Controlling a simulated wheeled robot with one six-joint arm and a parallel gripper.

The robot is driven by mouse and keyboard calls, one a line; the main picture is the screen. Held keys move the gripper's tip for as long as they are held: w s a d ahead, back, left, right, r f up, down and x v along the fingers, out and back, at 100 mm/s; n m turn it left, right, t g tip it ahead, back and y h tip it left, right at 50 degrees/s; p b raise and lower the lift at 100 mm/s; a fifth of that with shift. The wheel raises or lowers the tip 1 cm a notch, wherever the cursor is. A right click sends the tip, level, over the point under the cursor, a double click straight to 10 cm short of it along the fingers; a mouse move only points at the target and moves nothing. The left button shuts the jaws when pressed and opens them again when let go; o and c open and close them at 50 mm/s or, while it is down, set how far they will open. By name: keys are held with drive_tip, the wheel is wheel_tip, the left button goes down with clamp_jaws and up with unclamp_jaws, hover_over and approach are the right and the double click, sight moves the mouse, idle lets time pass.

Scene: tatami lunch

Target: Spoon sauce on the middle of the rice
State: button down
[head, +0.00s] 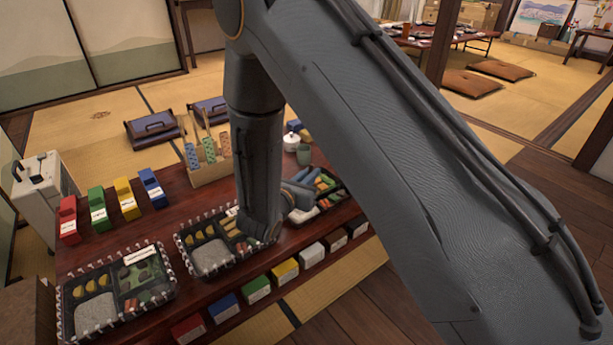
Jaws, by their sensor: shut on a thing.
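Three black lunch boxes stand along the dark red table. The left box (120,315) and the middle box (185,243) each hold a bed of pale rice; these are the left rice (95,314) and the middle rice (212,257). The right box (338,202) is partly hidden by my arm, with some white food at its left end. My gripper (300,193) is partly visible at that box, beyond my wrist. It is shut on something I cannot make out. No spoon or sauce can be clearly picked out. A green cup (304,155) stands behind the right box.
A white lidded pot (290,141) stands near the cup. A wooden holder (208,172) has patterned upright pieces. Coloured boxes line the table's back left (97,209) and front edge (256,289). A white appliance (40,195) stands at left. My arm hides much of the right side.

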drive_tip(key=shift+r, duration=0.15)
drive_tip(key=shift+r+p, duration=2.6)
drive_tip(key=shift+r, duration=0.75)
